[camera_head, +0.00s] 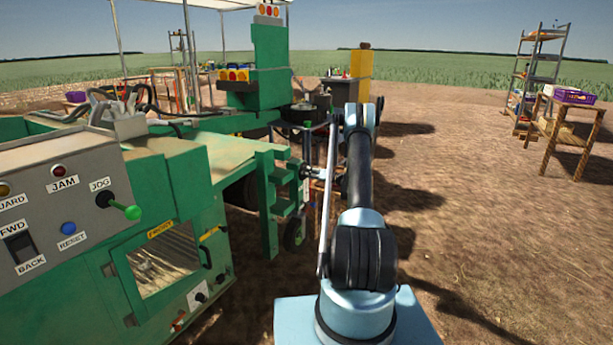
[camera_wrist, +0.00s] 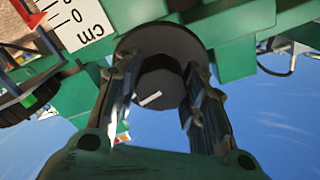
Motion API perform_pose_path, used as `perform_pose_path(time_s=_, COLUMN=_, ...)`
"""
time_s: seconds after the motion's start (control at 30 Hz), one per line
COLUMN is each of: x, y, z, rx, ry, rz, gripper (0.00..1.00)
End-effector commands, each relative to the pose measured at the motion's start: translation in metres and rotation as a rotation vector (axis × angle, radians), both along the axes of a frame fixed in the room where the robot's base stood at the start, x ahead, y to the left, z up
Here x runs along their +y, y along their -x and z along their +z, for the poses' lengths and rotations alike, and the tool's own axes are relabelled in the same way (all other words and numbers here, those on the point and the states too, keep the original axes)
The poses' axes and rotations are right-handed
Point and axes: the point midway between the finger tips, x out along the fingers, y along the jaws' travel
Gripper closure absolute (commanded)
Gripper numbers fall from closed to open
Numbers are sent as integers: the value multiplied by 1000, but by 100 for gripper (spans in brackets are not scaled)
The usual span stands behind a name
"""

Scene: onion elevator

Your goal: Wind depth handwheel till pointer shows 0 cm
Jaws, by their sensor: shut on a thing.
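The depth handwheel (camera_wrist: 158,42) is a dark round disc with a faceted hub and a short white mark, in the middle of the wrist view. My gripper (camera_wrist: 161,78) is shut on the handwheel, one finger on each side of its hub. A white scale plate (camera_wrist: 88,22) marked "0" and "cm" shows upside down at upper left. A red pointer (camera_wrist: 27,12) is beside its tick lines near the frame's top edge; its exact reading I cannot tell. In the head view my arm reaches to the green machine's post, and the handwheel cannot be made out.
The green machine (camera_head: 190,160) fills the left, with a grey control panel (camera_head: 75,190) close by. A wheel (camera_head: 294,233) stands below the post. A wooden table (camera_head: 566,125) with a purple crate (camera_head: 574,95) and a shelf (camera_head: 535,75) stand at right.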

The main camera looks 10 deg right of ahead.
Motion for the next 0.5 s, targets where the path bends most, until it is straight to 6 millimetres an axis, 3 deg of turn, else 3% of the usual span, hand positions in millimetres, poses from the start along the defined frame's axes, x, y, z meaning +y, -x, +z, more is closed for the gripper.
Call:
perform_pose_path(time_s=0.3, x=-1, y=0, z=-3, rx=1, ry=6, rz=-2, gripper=85)
perform_pose_path(time_s=0.33, x=-2, y=0, z=-3, rx=1, ry=6, rz=-2, gripper=59)
perform_pose_path(time_s=0.4, x=-2, y=0, z=-3, rx=1, ry=6, rz=-2, gripper=43)
perform_pose_path(time_s=0.5, x=-1, y=0, z=-2, rx=1, ry=4, rz=-2, gripper=41)
